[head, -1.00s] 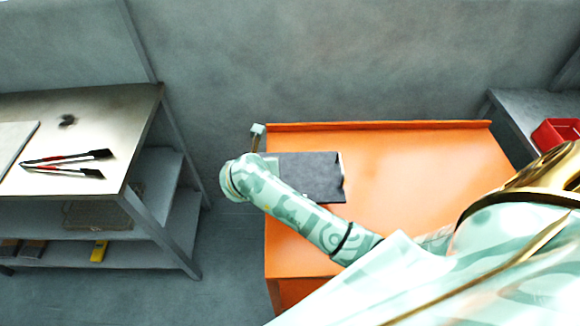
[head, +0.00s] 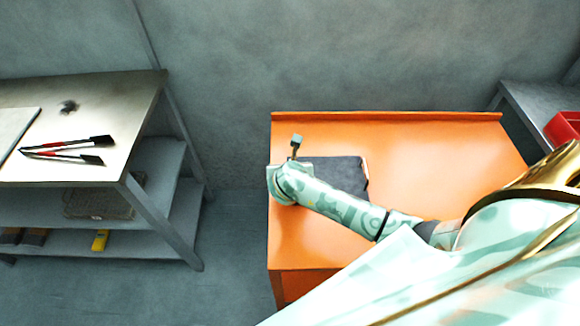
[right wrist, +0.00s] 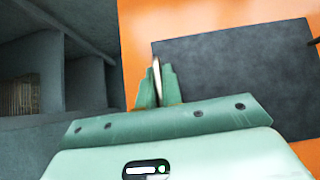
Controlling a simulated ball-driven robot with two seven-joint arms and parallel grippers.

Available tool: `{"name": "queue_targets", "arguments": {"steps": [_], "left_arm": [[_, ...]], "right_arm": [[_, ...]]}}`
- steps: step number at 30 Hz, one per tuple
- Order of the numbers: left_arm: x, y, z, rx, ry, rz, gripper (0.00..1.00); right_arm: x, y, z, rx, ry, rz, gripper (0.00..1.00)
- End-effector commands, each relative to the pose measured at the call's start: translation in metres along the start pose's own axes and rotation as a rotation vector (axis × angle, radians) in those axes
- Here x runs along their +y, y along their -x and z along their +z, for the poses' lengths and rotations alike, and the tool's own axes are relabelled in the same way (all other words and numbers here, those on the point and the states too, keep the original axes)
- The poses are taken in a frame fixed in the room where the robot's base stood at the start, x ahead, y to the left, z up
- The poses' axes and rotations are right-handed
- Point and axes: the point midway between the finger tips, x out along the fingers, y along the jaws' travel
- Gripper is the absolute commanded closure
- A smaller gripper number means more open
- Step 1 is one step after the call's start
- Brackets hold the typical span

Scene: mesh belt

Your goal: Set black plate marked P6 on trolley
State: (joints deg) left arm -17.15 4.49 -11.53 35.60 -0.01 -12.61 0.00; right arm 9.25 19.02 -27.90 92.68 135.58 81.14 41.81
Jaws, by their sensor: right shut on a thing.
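The black plate (head: 345,173) is a flat dark rectangle over the left part of the orange trolley (head: 440,160). No P6 mark is readable. My right gripper (head: 283,178) is at the plate's left end, near the trolley's left edge. In the right wrist view, the gripper (right wrist: 157,82) is shut at the near left edge of the plate (right wrist: 235,70), with orange trolley top (right wrist: 135,40) around it. I cannot tell whether the plate touches the trolley top or hangs just above it. My forearm covers the plate's near side. My left gripper is out of view.
A metal table (head: 135,95) with shelves stands at the left, bearing red-and-black handled tools (head: 70,148) and a dark smudge. A yellow item (head: 101,240) lies on its lower shelf. A red bin (head: 563,128) stands at the right. The trolley's right half is clear.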

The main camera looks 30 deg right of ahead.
Motion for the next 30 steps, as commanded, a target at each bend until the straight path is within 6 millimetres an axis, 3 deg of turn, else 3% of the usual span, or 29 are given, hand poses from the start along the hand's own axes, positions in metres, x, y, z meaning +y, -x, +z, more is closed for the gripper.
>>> {"name": "queue_targets", "arguments": {"steps": [3,6,17,30], "left_arm": [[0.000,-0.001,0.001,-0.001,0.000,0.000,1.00],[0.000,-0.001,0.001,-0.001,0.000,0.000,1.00],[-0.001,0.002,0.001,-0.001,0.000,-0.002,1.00],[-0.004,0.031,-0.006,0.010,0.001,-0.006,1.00]], "right_arm": [[0.000,-0.001,0.000,-0.003,0.001,0.000,1.00],[0.000,-0.001,-0.001,0.000,0.000,0.000,0.71],[0.000,0.005,0.001,0.000,0.000,0.000,0.71],[0.000,0.098,0.002,0.001,-0.002,0.002,0.71]]}}
